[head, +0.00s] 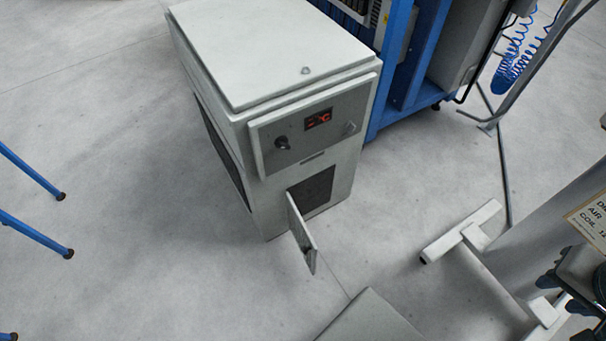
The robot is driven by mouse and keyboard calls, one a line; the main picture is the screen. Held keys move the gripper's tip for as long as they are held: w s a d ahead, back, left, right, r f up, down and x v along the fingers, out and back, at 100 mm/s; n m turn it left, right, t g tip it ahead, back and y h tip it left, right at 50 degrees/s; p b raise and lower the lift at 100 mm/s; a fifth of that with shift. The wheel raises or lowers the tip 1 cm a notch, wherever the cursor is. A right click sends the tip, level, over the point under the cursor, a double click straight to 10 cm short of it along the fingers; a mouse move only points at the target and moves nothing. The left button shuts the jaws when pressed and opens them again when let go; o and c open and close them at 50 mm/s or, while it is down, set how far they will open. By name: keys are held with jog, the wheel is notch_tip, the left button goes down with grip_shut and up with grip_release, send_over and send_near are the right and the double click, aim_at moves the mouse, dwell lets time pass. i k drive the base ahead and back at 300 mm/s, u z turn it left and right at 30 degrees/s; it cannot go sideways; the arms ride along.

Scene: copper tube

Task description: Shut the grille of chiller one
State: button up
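The chiller (275,50) is a pale grey cabinet standing on the floor in the upper middle of the head view. Its front panel has a red lit display (318,119) and a black knob (282,143); I cannot read a unit number on it. Low on the front is a dark rectangular opening (313,190). The grille door (302,235) stands open, swung outward from the left edge of this opening. A small dark catch (306,248) shows near its free edge. My gripper is not in view.
A blue-framed rack (408,65) stands behind the chiller. A white stand foot (462,232) lies to the right, with a signed unit (592,218) at the right edge. A flat grey block (370,320) is at bottom centre. Blue legs (35,232) stand at left. Floor left of the chiller is clear.

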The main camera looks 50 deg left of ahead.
aim_at(304, 239)
jog(key=u, duration=2.85)
jog(key=i, duration=0.35)
jog(key=z, duration=0.3)
